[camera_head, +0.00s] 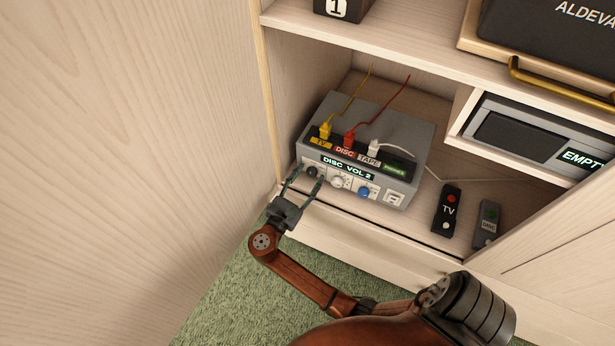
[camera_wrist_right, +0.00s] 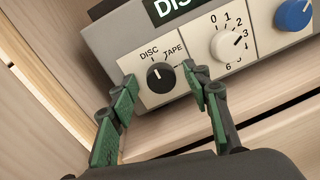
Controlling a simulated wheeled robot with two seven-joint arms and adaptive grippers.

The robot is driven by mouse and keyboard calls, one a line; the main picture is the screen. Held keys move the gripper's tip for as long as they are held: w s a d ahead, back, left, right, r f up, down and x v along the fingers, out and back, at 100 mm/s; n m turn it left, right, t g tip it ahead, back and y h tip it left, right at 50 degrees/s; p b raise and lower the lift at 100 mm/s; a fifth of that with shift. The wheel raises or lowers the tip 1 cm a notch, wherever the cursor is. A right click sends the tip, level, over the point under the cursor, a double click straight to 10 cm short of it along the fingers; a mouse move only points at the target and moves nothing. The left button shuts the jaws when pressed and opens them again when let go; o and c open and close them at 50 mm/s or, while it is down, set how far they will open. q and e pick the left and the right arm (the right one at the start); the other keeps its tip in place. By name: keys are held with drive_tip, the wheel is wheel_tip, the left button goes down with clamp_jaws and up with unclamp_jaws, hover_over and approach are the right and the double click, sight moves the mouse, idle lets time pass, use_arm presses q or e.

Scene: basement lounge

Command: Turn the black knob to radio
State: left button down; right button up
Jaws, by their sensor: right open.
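The black knob (camera_head: 312,171) is at the left end of the grey switch box's (camera_head: 419,156) front, below a display reading "DISC VOL 2". In the right wrist view the black knob (camera_wrist_right: 160,77) has "DISC" and "TAPE" printed around its upper side; its white pointer mark is turned up toward the DISC side. I see no radio label; the right finger covers part of the panel. My right gripper (camera_head: 307,177) is open, with its green-padded fingers (camera_wrist_right: 163,88) on either side of the knob, seemingly not pressed on it. My left gripper is not in view.
A white knob (camera_wrist_right: 229,45) and a blue knob (camera_wrist_right: 293,14) are to the right of the black one. Yellow, red and white plugs stand on the box. A TV remote (camera_head: 446,209) and a grey remote (camera_head: 487,222) lie to the right. The cabinet's left wall is close.

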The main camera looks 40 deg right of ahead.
drive_tip(key=shift+c, duration=0.4)
drive_tip(key=c, duration=1.1)
